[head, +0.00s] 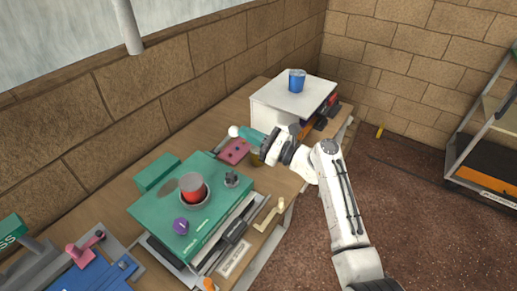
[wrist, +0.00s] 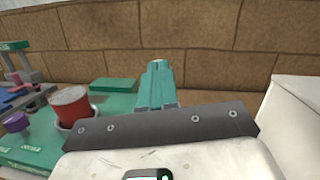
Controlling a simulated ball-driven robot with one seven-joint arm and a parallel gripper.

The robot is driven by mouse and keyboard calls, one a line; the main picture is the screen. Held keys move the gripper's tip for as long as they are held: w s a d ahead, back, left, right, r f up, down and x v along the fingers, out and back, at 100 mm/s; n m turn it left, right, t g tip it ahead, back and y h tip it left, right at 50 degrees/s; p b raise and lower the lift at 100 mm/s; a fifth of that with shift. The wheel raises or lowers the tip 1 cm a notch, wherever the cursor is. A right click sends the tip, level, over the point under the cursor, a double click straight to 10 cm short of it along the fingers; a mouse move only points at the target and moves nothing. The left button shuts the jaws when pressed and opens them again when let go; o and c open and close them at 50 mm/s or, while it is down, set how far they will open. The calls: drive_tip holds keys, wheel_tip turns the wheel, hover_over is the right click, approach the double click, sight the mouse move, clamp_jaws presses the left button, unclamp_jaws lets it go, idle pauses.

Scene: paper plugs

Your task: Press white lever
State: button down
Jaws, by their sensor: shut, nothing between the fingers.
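A round white knob (head: 234,131), which looks like the white lever's end, shows near the back wall in the head view. Its shaft is hidden. My gripper (head: 244,134) has teal fingers, shut and empty, with their tips pointing at the knob and close beside it in the picture. I cannot tell whether they touch. In the wrist view the shut fingers (wrist: 157,70) point toward the brick wall, and the knob is not visible there. A cream, bent handle (head: 268,214) stands at the bench's front edge, well apart from my gripper.
A green machine (head: 152,212) holds a red cup (head: 192,187), with a purple knob (head: 181,226) and a dark knob (head: 231,179) on top. A white box (head: 275,98) bears a blue cup (head: 297,81). A pink block (head: 234,151) lies below my gripper.

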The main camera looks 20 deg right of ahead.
drive_tip(key=shift+w+a+r, duration=0.35)
drive_tip(key=shift+w+r, duration=0.15)
drive_tip(key=shift+r, duration=0.1)
drive_tip(key=shift+w+a+r, duration=0.35)
drive_tip(key=shift+w+r, duration=0.1)
drive_tip(key=shift+r, duration=0.15)
drive_tip(key=shift+a+f, duration=0.1)
drive_tip(key=shift+a, duration=0.1)
drive_tip(key=shift+p, duration=0.45)
